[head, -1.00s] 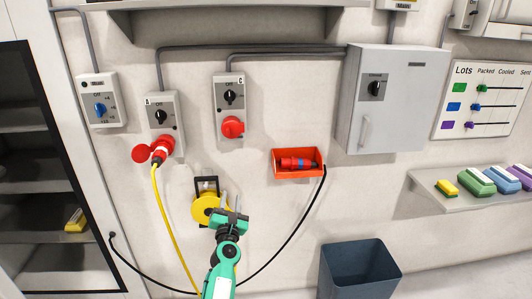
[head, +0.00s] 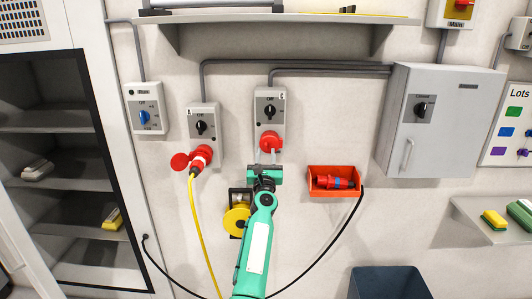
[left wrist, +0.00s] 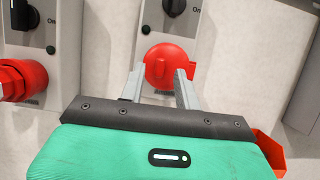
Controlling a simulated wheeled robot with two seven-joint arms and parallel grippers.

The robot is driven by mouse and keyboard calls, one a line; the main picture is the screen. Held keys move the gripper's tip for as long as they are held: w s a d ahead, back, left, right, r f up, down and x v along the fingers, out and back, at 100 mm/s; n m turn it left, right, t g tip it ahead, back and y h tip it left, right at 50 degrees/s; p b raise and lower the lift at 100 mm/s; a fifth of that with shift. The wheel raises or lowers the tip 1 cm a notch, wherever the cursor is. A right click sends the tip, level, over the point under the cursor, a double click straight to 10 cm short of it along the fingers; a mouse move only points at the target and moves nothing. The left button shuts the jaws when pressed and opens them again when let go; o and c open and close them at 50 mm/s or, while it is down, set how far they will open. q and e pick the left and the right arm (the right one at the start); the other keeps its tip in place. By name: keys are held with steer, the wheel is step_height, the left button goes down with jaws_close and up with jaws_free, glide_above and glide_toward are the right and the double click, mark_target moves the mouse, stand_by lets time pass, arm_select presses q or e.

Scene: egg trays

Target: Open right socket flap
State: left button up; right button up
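The right socket box (head: 270,95), marked C, has a black knob and a round red flap (head: 270,141) that looks closed over its socket. In the left wrist view the flap (left wrist: 168,62) shows a small tab on its right side. My left gripper (head: 266,156) is open, its two fingers pointing up at the flap's lower part. In the left wrist view the fingertips (left wrist: 160,80) stand either side of the flap's lower half; I cannot tell whether they touch it. My right gripper is not in view.
The left socket box (head: 204,122) holds a red plug (head: 201,157) with a yellow cable, its flap (head: 179,161) swung open to the left. An orange tray (head: 334,190) with a red and blue plug hangs lower right. A yellow reel (head: 236,220) is below.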

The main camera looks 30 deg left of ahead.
arm_select(q)
steer(key=shift+x, duration=1)
jaws_close()
steer(key=shift+f, duration=0.1)
